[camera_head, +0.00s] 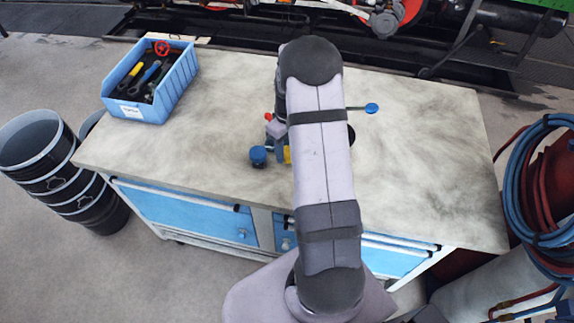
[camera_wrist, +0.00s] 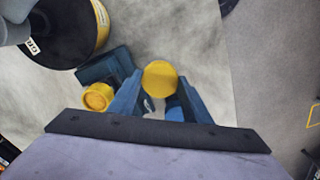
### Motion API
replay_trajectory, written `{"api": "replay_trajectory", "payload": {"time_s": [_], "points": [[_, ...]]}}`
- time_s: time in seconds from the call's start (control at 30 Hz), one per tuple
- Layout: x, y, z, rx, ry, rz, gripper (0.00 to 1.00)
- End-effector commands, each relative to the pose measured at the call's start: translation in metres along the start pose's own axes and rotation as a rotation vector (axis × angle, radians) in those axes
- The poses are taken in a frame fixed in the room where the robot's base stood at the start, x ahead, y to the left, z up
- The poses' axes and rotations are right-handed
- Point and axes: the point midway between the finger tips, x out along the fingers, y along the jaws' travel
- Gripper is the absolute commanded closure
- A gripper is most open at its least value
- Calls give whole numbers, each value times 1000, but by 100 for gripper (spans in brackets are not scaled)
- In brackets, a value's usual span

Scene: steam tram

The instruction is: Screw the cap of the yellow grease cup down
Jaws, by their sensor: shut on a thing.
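In the wrist view, a plain round yellow cap (camera_wrist: 160,76) sits between the fingertips of my gripper (camera_wrist: 158,90), which is shut on it. Left of the fingers, a round yellow part with a ringed top (camera_wrist: 98,97), seemingly the grease cup's body, stands by a dark blue block (camera_wrist: 108,66). The held cap shows apart from that part; its height above the bench cannot be told. In the head view, my gripper (camera_head: 279,140) is partly behind my arm, and only a sliver of yellow (camera_head: 287,155) shows, which I cannot match to cap or cup.
A dark round container with a yellow band (camera_wrist: 68,32) stands close at upper left in the wrist view. In the head view, a blue-topped cylinder (camera_head: 258,156) and a blue-knobbed rod (camera_head: 371,108) are near my arm. A blue tool bin (camera_head: 130,108) stands back left. The bench's right side is clear.

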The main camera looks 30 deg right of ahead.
Motion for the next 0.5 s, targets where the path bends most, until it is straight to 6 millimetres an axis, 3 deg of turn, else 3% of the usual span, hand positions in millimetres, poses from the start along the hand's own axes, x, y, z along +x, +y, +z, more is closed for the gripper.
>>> {"api": "replay_trajectory", "payload": {"time_s": [0.27, 0.5], "points": [[-1, 1, -1, 0, 1, 1, 81], [-15, 16, -14, -5, 5, 4, 81]]}}
